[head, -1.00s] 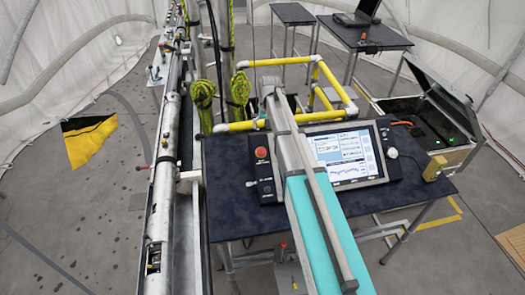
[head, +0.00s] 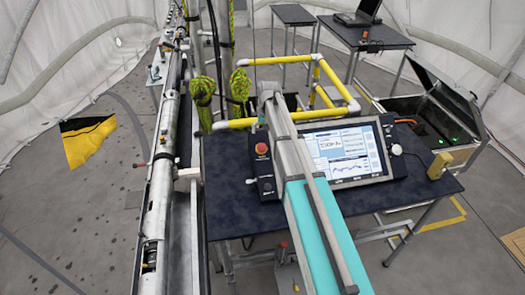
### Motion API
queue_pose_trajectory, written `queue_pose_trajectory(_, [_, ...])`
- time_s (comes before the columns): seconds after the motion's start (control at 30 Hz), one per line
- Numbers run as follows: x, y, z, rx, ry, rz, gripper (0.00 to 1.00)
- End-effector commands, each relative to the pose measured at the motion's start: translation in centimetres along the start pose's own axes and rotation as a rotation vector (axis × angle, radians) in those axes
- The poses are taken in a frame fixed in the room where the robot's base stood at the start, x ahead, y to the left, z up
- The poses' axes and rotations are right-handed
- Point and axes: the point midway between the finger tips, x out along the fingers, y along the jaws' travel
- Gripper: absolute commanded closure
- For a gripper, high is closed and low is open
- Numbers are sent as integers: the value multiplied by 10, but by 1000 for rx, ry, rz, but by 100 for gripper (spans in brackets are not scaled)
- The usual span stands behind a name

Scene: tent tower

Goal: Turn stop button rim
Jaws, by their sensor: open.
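The red stop button (head: 261,149) sits at the top of a narrow dark control strip on the left side of a console. The console's lit screen (head: 345,153) stands tilted on a dark table (head: 225,215). My teal and grey arm crosses in front of the console, just right of the button, and rises to a joint past the table's far edge. My gripper is not visible in the head view. The button's rim is too small to make out in detail.
An open case (head: 440,125) and a table with a laptop (head: 362,14) are at the right.

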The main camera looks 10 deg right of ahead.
Motion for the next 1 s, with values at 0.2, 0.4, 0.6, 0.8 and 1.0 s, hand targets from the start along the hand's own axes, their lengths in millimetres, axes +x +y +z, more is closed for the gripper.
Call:
queue_pose_trajectory(0.2, [20, 0, 0, 0, 0, 0, 4])
queue_pose_trajectory(0.4, [35, 1, 0, 0, 0, 0, 4])
queue_pose_trajectory(0.6, [50, 1, 0, 1, 0, 0, 4])
queue_pose_trajectory(0.8, [65, 1, 0, 1, 0, 0, 4])
queue_pose_trajectory(1.0, [78, 1, 0, 1, 0, 0, 4])
